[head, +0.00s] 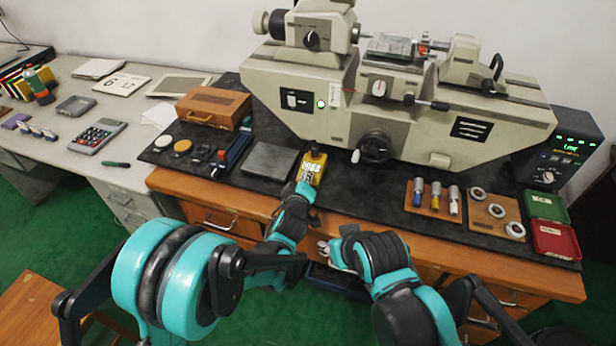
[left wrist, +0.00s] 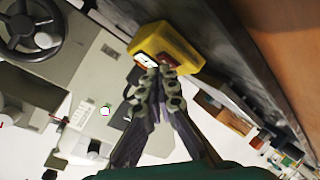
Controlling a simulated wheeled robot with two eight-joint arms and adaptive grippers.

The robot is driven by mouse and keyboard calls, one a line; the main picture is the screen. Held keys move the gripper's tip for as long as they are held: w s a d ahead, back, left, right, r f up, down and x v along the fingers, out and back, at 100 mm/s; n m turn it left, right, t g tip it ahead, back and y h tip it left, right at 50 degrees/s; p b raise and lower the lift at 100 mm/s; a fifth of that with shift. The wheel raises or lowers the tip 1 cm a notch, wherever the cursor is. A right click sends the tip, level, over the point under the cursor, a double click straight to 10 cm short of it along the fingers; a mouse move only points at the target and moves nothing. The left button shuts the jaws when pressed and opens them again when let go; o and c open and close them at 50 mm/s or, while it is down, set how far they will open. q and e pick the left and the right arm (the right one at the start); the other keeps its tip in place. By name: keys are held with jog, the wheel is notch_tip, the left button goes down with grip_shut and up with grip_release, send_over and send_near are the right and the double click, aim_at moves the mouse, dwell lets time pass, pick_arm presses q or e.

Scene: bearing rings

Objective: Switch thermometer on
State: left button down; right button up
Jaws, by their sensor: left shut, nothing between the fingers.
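A yellow handheld device with a lit display, seemingly the thermometer (head: 314,166), stands on the black mat at the front of the bench, before the large grey machine. In the left wrist view the yellow device (left wrist: 180,48) is straight ahead of my fingers. My left gripper (head: 306,188) is shut and empty, its fingertips at the device's lower front. The left wrist view shows the fingers (left wrist: 156,88) together, overlapping its near edge; I cannot tell whether they touch it. My right gripper (head: 326,250) is low by the bench front, mostly hidden by its own arm.
The grey measuring machine (head: 400,100) stands close behind the device. A flat grey plate (head: 270,160) and a wooden box (head: 213,106) are to the left. Wooden trays with pins (head: 435,199) and rings (head: 494,213) are to the right. A green box (head: 545,205) and a red box (head: 555,239) lie far right.

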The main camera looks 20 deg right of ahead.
pick_arm(q)
jog(key=shift+f, duration=0.1)
dwell(0.3)
jog(key=shift+s+a+r, duration=0.1)
jog(key=shift+s+r, duration=0.05)
jog(key=shift+r, duration=0.4)
notch_tip(320, 180, up, 5)
jog(key=s+a+p, duration=0.1)
jog(key=s+p, duration=0.1)
jog(key=p, duration=0.1)
jog(key=shift+a+r+p, duration=0.2)
jog(key=shift+a+p, duration=0.05)
jog(key=shift+p, duration=0.15)
jog(key=shift+s, duration=0.1)
